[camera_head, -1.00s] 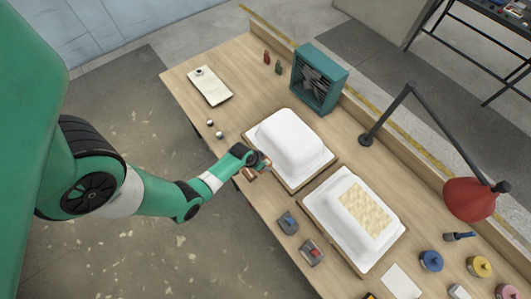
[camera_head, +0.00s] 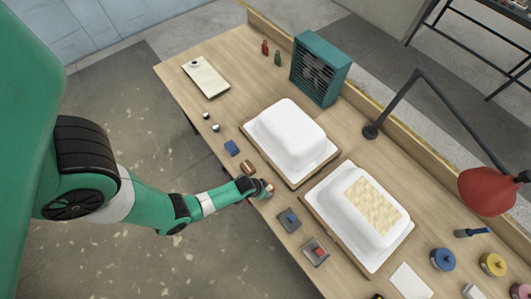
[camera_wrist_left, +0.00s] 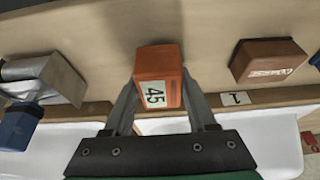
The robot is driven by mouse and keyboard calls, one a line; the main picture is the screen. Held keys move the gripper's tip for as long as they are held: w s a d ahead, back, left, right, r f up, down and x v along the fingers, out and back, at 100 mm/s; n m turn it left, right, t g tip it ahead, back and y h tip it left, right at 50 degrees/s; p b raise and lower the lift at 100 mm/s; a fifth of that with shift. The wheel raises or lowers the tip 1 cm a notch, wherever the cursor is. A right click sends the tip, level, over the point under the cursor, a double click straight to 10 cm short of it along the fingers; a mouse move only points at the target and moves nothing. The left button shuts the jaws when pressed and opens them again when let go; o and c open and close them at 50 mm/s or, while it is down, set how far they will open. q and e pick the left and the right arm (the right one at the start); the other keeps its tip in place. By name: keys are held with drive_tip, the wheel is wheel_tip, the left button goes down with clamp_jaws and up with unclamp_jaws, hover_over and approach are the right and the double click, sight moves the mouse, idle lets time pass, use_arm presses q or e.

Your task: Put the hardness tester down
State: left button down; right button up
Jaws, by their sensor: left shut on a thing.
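The hardness tester appears to be the orange block with a white "45" label (camera_wrist_left: 158,77) in the left wrist view. My left gripper (camera_wrist_left: 160,98) is shut on it, with one finger on each side. In the head view my left gripper (camera_head: 267,188) is at the near edge of the workbench, beside the left shell's board. The tester is small there and partly hidden by the gripper. I cannot tell whether it touches the bench top. My right gripper is not in view.
A brown block (camera_head: 248,167) and a blue block (camera_head: 232,148) lie left of the gripper. Two white shells (camera_head: 287,133) (camera_head: 358,215) rest on boards behind. A lamp (camera_head: 487,191) stands farther right.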

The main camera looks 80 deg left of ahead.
use_arm(q)
drive_tip(key=shift+f, duration=0.25)
drive_tip(key=shift+c, duration=1)
unclamp_jaws()
drive_tip(key=shift+r, duration=0.1)
drive_tip(key=shift+r, duration=0.2)
drive_tip(key=p+v, duration=0.6)
drive_tip(key=v, duration=0.6)
drive_tip(key=shift+w+r, duration=0.1)
